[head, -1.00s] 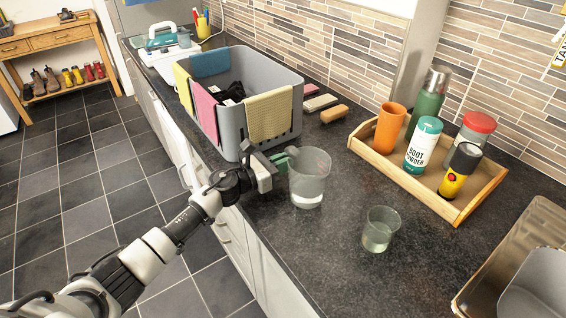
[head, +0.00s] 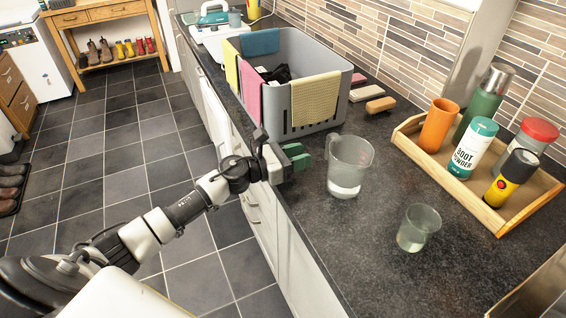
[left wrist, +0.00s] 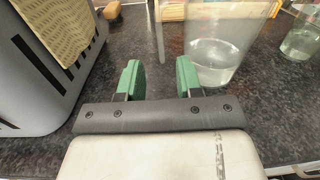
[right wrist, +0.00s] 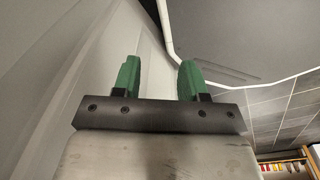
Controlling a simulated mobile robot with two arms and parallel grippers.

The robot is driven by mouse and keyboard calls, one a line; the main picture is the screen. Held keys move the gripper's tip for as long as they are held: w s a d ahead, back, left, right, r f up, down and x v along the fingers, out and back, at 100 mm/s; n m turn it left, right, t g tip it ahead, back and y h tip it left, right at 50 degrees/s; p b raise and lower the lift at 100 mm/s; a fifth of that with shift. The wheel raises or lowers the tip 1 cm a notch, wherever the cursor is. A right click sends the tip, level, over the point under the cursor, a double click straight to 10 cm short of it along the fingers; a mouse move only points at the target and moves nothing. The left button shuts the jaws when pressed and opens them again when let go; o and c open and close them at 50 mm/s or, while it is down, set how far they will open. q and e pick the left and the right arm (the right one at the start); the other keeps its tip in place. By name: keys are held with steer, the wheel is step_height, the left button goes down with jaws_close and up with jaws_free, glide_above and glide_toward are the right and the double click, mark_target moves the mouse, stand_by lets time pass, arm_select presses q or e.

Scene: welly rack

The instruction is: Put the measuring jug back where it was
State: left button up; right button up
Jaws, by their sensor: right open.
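The measuring jug (head: 350,163) is a clear, upright vessel with a little liquid at its bottom. It stands on the dark worktop, right of the grey crate's near corner. It also shows in the left wrist view (left wrist: 225,40), just beyond and right of the fingers. My left gripper (head: 299,158) is at the worktop's front edge, left of the jug. Its green fingers (left wrist: 159,78) are apart with nothing between them. A thin upright strip, perhaps the jug's handle, shows beyond the gap. My right gripper (right wrist: 160,80) is open and empty, seen only in its wrist view.
A grey crate (head: 318,128) with cloths over its rim stands behind the jug. A small glass (head: 418,229) with liquid stands nearer, to the right. A wooden tray (head: 487,212) holds several bottles and an orange cup. Brushes (head: 380,104) lie by the wall.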

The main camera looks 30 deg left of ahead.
arm_select(q)
steer(key=b+v, duration=0.1)
steer(key=v, duration=0.4)
steer(key=shift+s, duration=0.1)
steer(key=shift+a, duration=0.1)
stand_by(0.3)
